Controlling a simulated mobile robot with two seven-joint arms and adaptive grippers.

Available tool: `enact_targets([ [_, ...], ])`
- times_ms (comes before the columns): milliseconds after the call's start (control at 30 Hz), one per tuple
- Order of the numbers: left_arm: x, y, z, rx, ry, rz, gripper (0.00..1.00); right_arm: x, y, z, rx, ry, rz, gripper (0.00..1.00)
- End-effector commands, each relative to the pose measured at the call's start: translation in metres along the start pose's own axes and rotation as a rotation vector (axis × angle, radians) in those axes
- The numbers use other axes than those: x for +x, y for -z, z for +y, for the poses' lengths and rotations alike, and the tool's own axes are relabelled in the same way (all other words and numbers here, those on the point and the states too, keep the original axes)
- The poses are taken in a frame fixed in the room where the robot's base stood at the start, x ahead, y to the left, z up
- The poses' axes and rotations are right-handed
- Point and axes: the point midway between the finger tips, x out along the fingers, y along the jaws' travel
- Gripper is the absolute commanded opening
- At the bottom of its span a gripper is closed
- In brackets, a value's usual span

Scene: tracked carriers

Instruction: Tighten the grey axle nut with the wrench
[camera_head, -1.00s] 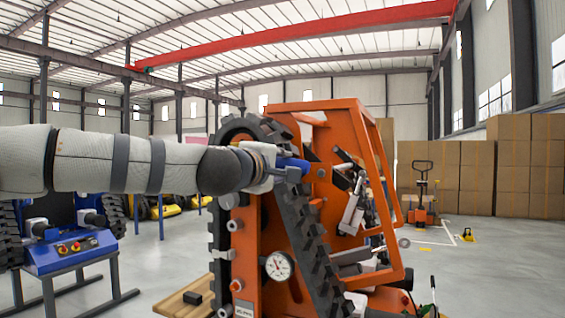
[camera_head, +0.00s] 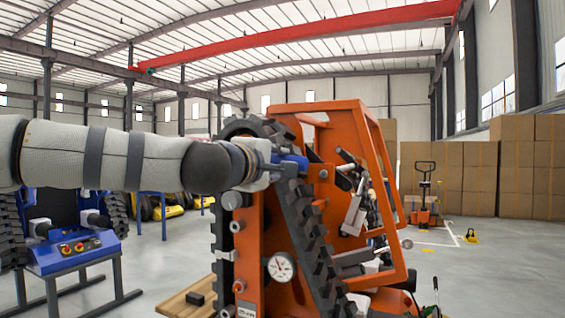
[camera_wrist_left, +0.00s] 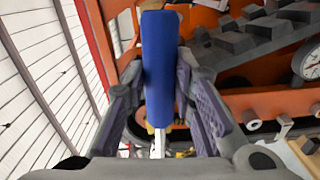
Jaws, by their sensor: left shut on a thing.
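My left gripper (camera_head: 272,164) comes in from the left, in front of the upper part of the orange tracked carrier (camera_head: 258,250). It is shut on the blue-handled wrench (camera_wrist_left: 158,65). In the left wrist view the handle stands upright between the fingers, with a bright metal shank below it. In the head view a piece of the blue handle shows just past the fingers. The wrench's head is hidden, so I cannot tell whether it touches a nut. Several grey round fittings show on the carrier's side; I cannot tell which is the axle nut. My right gripper is not in view.
A dial gauge (camera_head: 281,267) sits low on the carrier beside its black track (camera_head: 312,245). A blue stand (camera_head: 75,250) with buttons is at the left. A wooden board (camera_head: 185,298) lies below. Stacked cartons (camera_head: 530,165) and a pallet truck (camera_head: 424,200) stand behind at the right.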

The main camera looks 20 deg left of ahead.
Motion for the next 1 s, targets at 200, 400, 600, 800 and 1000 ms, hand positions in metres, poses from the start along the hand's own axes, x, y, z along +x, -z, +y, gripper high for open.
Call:
enact_targets([
  [200, -0.006, 0.000, 0.002, 0.000, -0.004, 0.001, 0.00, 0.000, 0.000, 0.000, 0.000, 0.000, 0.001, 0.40],
  [400, -0.007, 0.000, 0.002, 0.000, -0.004, 0.001, 0.00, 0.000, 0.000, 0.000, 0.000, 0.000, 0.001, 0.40],
  [600, -0.030, 0.001, 0.003, 0.000, -0.005, 0.000, 0.00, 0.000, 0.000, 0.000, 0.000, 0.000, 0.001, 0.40],
  [800, -0.045, 0.000, 0.002, 0.001, -0.005, 0.000, 0.00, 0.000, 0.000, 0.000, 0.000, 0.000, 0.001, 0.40],
  [1000, -0.046, 0.000, 0.002, 0.001, -0.004, 0.001, 0.00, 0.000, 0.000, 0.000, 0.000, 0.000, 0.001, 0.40],
])
